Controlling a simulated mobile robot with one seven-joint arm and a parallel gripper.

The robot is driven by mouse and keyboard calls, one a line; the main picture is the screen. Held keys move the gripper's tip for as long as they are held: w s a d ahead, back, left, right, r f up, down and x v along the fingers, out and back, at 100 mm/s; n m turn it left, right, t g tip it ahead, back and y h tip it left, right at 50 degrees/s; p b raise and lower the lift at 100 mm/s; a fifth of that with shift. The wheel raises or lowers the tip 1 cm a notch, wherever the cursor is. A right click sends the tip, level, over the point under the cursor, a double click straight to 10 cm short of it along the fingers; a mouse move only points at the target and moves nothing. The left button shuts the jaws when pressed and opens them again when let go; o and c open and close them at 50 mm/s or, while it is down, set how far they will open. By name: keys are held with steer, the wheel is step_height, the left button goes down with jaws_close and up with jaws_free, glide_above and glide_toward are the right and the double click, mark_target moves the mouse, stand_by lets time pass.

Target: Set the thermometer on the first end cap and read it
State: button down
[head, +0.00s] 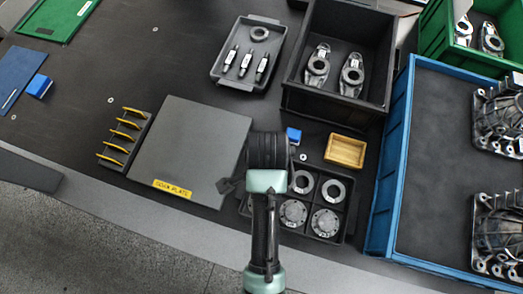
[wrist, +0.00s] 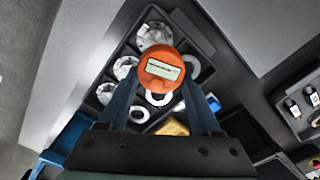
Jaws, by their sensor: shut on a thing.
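In the wrist view an orange round thermometer (wrist: 160,50) with a pale display sits between the two fingers of my gripper (wrist: 163,80). The gripper is shut on it. The display's figures are too small to read. Behind it is the black compartment tray (wrist: 97,75), with grey metal end caps (wrist: 153,35) and ring-shaped parts (wrist: 191,66). In the head view two end caps (head: 325,222) lie in the front row of the tray. My arm hides the tray's left part, the thermometer and most of the gripper. I cannot tell whether the thermometer touches a cap.
A grey surface plate (head: 195,145) and a rack with yellow-edged slots (head: 124,136) stand left of the tray. A small wooden box (head: 345,151) and a blue block (head: 293,135) are behind it. A blue crate (head: 390,160) borders the right, a black bin (head: 335,98) the back.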

steer(key=m, duration=0.1)
steer(key=s+m, duration=0.1)
steer(key=m, duration=0.1)
steer(key=shift+s+d+f+m, duration=0.1)
steer(key=shift+s+f+m, duration=0.1)
steer(key=shift+s+m, duration=0.15)
steer(key=shift+f+m, duration=0.25)
steer(key=shift+f, duration=0.05)
step_height(320, 180, down, 10)
steer(key=shift+r+b, duration=0.25)
steer(key=shift+b, duration=0.15)
steer(key=shift+f, duration=0.15)
steer(key=shift+c, duration=1.8)
jaws_free()
